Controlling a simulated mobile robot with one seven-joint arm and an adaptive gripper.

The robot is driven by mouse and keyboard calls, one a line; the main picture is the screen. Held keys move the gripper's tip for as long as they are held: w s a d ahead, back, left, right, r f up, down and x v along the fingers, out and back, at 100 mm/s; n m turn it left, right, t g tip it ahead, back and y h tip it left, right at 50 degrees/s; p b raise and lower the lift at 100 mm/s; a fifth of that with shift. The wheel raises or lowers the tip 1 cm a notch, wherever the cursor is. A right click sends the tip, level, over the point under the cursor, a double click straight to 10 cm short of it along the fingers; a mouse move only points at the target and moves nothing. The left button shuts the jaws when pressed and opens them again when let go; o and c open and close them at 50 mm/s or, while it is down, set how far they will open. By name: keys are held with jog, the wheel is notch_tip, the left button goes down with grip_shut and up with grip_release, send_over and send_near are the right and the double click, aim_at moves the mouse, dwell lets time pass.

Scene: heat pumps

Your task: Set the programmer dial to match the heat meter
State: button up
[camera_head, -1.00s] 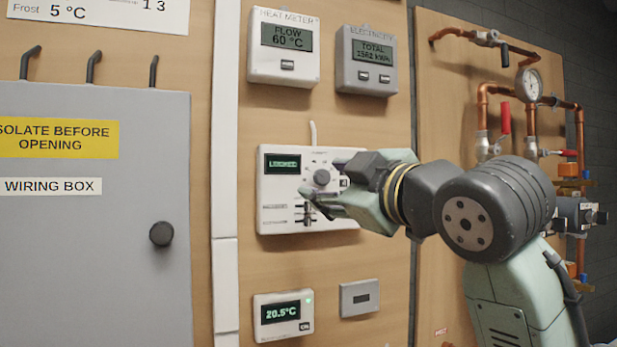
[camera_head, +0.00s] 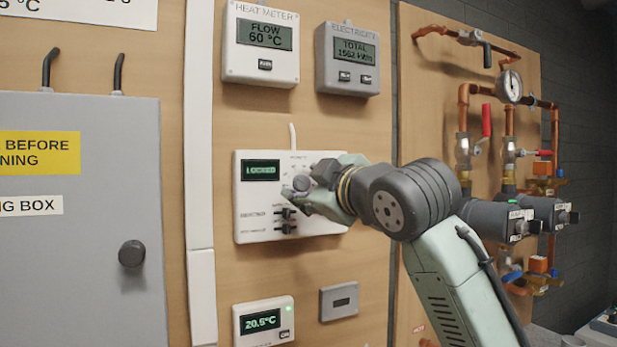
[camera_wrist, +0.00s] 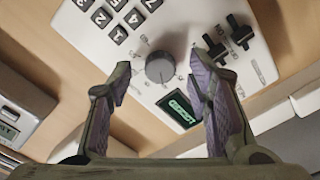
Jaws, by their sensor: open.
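The heat meter (camera_head: 261,42) is a white box at the top of the wooden board, and its display reads FLOW 60 °C. The programmer (camera_head: 258,208) is a white panel below it with a display that seems to read LOCKED. Its round grey dial (camera_wrist: 160,67) shows in the wrist view, beyond and between my fingertips. My gripper (camera_wrist: 163,85) is open with nothing between its fingers. In the head view my gripper (camera_head: 292,193) is in front of the programmer and hides its keypad and part of the dial area. I cannot tell whether a finger touches the dial.
Two black sliders (camera_wrist: 228,41) sit beside the dial. The electricity meter (camera_head: 347,62) is at upper right, a thermostat reading 20.5°C (camera_head: 263,320) is below, the wiring box (camera_head: 80,250) is at left, and copper pipes (camera_head: 463,120) are at right.

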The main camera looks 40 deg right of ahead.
jog(key=shift+w, duration=0.15)
jog(key=shift+c, duration=0.3)
grip_shut()
